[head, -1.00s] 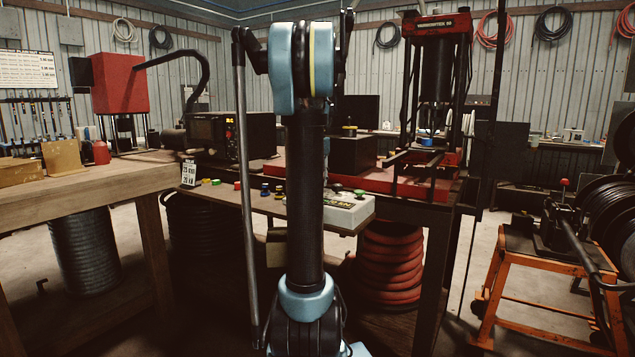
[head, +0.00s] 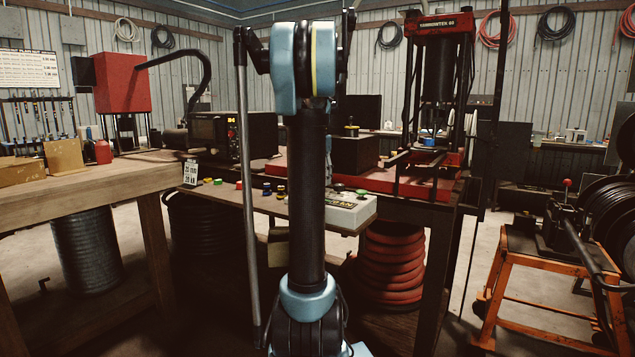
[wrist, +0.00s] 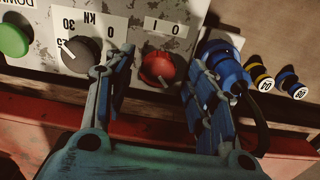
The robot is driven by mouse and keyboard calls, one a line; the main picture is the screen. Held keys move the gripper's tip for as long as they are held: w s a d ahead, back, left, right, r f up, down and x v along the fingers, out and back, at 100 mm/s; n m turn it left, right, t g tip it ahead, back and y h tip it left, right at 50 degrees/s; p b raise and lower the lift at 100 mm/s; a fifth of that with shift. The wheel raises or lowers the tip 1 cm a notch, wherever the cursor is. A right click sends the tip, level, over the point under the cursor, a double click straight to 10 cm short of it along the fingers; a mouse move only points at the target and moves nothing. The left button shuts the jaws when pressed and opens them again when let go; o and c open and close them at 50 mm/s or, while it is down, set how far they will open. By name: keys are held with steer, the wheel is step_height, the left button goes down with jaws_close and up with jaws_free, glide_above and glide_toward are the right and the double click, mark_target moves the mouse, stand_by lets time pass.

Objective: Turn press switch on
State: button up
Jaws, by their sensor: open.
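The red rotary switch (wrist: 157,68), with a pale pointer line and 0 and I marks above it, shows in the wrist view on a worn white panel (wrist: 195,12). My gripper (wrist: 161,58) is open, with one finger on each side of the switch. The picture does not show whether the fingers touch it. The left finger lies between the switch and a grey knob (wrist: 82,55) marked in kN. The right finger overlaps a blue plug-like part (wrist: 222,58). In the head view my arm hides the gripper and switch; the panel box (head: 352,210) shows at right.
A green button (wrist: 12,40) sits left of the knob. Blue and yellow numbered pieces (wrist: 290,84) lie right of the panel. The red press (head: 437,100) stands behind it. An orange stand (head: 535,275) is at right, with bare floor before it.

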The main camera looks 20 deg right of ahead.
step_height(320, 180, up, 11)
stand_by(0.4)
steer(key=shift+w, duration=0.1)
